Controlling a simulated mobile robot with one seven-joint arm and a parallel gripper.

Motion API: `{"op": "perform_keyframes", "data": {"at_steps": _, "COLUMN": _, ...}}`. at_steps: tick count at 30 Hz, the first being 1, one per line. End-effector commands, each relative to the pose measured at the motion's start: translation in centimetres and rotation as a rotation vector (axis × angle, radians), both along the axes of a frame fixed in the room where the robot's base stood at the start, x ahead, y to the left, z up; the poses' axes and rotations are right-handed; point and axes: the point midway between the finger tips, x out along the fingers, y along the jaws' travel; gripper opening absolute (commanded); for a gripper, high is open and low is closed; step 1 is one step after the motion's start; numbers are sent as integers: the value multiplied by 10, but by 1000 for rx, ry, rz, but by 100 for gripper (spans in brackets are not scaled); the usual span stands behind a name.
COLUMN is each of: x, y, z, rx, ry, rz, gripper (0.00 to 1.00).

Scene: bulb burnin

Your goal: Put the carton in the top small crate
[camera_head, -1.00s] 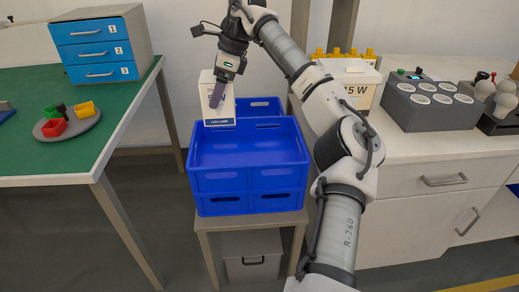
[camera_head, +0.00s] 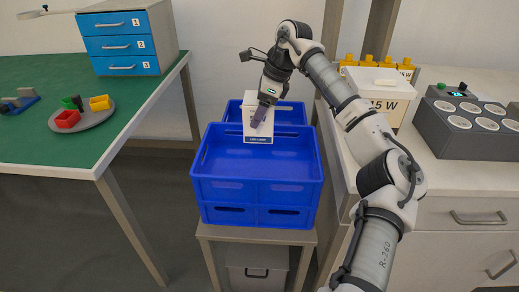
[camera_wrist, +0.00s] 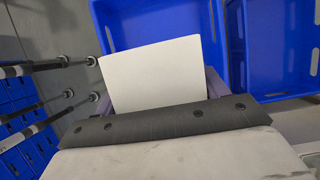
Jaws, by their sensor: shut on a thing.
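The white carton (camera_head: 258,132) with dark print hangs upright in my gripper (camera_head: 262,114), which is shut on it. In the wrist view the carton's plain white face (camera_wrist: 155,75) fills the middle, between the fingers. The top small crate (camera_head: 258,190) is blue, open and looks empty, stacked on another blue crate (camera_head: 258,216) on a small stand. In the head view the carton overlaps the far rim of the top crate. I cannot tell how far its bottom is above that rim.
Another blue crate (camera_head: 235,112) stands behind the stack. A green table (camera_head: 60,140) with a drawer unit (camera_head: 125,40) and a plate of small coloured bins (camera_head: 85,116) is at left. A counter at right holds a grey socket box (camera_head: 468,125) and a box marked 15 W (camera_head: 385,90).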

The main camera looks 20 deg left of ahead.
Motion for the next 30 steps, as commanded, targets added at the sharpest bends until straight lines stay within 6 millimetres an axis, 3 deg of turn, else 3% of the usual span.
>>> {"op": "perform_keyframes", "data": {"at_steps": 3, "x": -1, "y": 0, "z": -34, "rx": 1, "ry": 4, "rz": 1, "gripper": 50}}
{"op": "perform_keyframes", "data": {"at_steps": 9, "x": -1, "y": 0, "z": -71, "rx": 1, "ry": 1, "rz": 0, "gripper": 50}}
{"op": "perform_keyframes", "data": {"at_steps": 17, "x": 0, "y": 0, "z": -91, "rx": 0, "ry": 0, "rz": 0, "gripper": 50}}
{"op": "perform_keyframes", "data": {"at_steps": 23, "x": -1, "y": 0, "z": -120, "rx": 2, "ry": 1, "rz": 0, "gripper": 50}}
{"op": "perform_keyframes", "data": {"at_steps": 30, "x": 0, "y": 0, "z": -123, "rx": 1, "ry": -2, "rz": 0, "gripper": 50}}
